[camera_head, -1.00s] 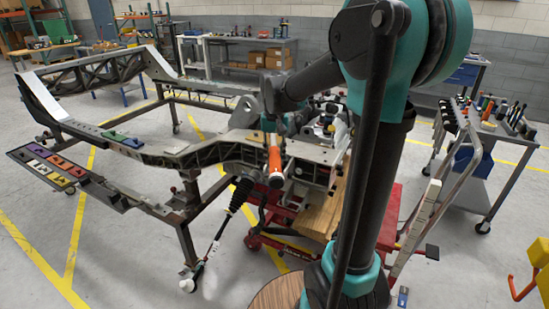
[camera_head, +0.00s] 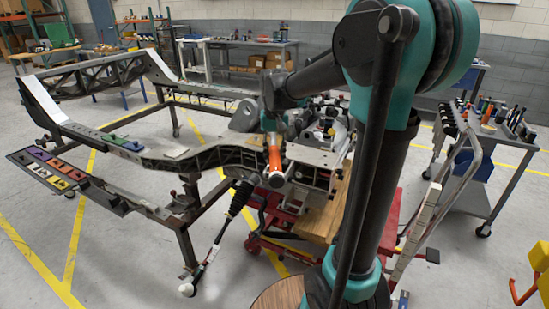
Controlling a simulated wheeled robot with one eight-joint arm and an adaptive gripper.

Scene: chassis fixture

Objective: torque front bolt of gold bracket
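My gripper (camera_head: 272,122) is above the near right end of the dark chassis frame (camera_head: 215,157). It appears shut on an orange-and-white tool (camera_head: 274,162), which points down toward the viewer in front of the frame end. The fingertips are small and partly hidden. Small coloured plates lie on the left side of the frame, including a yellow one (camera_head: 60,184) on a dark shelf and a green one (camera_head: 113,139) on the rail. I cannot tell which piece is the gold bracket, and no front bolt can be made out.
A red cart (camera_head: 262,243) with a wooden block (camera_head: 322,215) stands under the frame's right end. A black-and-silver strut (camera_head: 215,245) hangs down in front. A tool trolley (camera_head: 495,150) stands at right. Floor at the front left is clear.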

